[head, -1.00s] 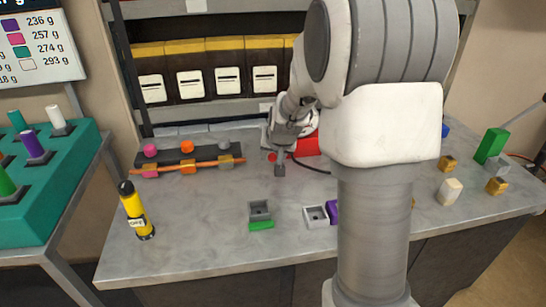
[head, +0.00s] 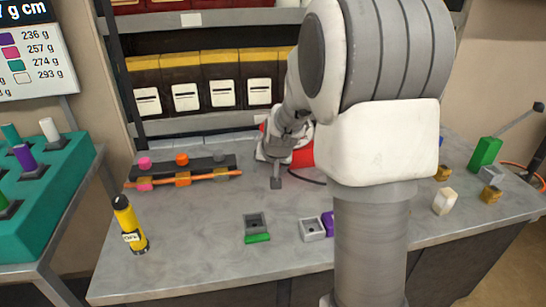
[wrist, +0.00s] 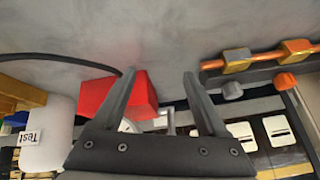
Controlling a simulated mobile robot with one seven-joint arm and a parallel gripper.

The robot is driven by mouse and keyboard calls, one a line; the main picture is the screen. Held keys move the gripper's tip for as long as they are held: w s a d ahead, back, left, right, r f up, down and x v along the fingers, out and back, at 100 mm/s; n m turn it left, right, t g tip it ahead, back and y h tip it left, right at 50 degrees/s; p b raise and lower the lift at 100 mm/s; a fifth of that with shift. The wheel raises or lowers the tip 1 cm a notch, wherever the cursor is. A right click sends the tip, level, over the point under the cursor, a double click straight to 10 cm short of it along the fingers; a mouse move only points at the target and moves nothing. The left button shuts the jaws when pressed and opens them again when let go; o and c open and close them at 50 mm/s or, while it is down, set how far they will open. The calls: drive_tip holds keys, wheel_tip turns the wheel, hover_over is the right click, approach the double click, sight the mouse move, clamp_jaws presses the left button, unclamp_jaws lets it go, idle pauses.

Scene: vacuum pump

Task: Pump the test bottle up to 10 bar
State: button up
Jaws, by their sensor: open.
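A red box (head: 302,152), which appears to be the pump, stands at the back of the bench, partly hidden by my arm. In the wrist view the red box (wrist: 112,98) is behind and beside my left finger, with a round white dial partly visible beyond it. The white test bottle (wrist: 45,130), marked "Test", is at the left of the wrist view; my arm hides it in the head view. A black hose (wrist: 65,70) runs from near the red box to the left. My gripper (head: 276,183) is open and empty in front of the box; its fingers also show in the wrist view (wrist: 163,78).
A rack with an orange bar and coloured knobs (head: 182,174) lies at the back left. Grey sockets (head: 256,222) sit at the front, and small blocks (head: 444,202) lie at right. The middle bench is mostly clear.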

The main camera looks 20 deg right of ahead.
drive_tip(key=p+v, duration=0.3)
drive_tip(key=v, duration=1.3)
drive_tip(key=shift+s+r, duration=0.2)
drive_tip(key=shift+a, duration=0.1)
